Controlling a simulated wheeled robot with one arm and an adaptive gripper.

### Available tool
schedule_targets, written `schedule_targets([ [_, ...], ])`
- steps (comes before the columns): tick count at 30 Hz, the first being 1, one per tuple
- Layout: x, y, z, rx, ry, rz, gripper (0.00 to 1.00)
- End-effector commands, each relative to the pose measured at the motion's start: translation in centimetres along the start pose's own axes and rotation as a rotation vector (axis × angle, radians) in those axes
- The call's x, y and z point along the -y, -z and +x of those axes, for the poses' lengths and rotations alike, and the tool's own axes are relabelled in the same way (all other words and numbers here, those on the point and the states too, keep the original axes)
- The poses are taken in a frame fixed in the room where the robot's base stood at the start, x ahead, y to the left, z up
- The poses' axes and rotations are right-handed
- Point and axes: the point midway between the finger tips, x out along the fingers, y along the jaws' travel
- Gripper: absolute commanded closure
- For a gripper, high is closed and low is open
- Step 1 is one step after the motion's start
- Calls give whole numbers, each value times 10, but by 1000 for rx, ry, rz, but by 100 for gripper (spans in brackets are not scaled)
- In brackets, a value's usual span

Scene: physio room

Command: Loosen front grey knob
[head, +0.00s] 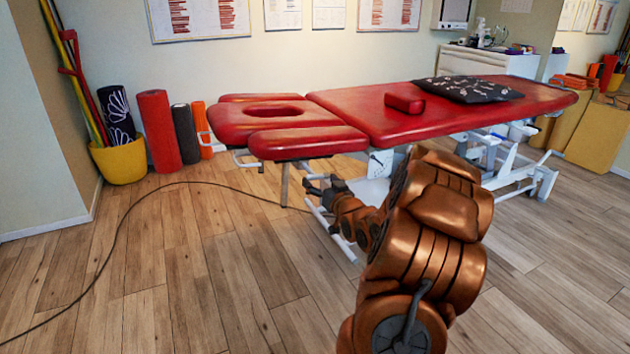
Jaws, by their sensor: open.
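The red treatment table (440,112) stands across the middle of the head view, with a face opening at its left end. My copper-coloured arm reaches from the bottom toward the near left part of its frame. My gripper (318,187) is open, below the red headrest pad (308,142) and in front of the white frame. No grey knob can be made out; the arm and gripper cover part of the frame there. I cannot tell whether the gripper touches anything.
A black patterned pillow (466,89) and a small red cushion (404,103) lie on the table. A dark cable (122,226) runs over the wooden floor. A yellow pot (120,160) and upright rolls (159,130) stand by the wall. The left floor is otherwise clear.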

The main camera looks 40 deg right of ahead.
Motion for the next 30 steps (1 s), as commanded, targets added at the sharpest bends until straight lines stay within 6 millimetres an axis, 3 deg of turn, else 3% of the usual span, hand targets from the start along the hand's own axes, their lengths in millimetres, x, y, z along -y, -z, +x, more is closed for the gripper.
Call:
schedule_targets([
  [9,1,-2,31,3,1,0,19],
  [21,0,-2,35,3,0,2,19],
  [30,0,-2,35,3,0,1,50],
])
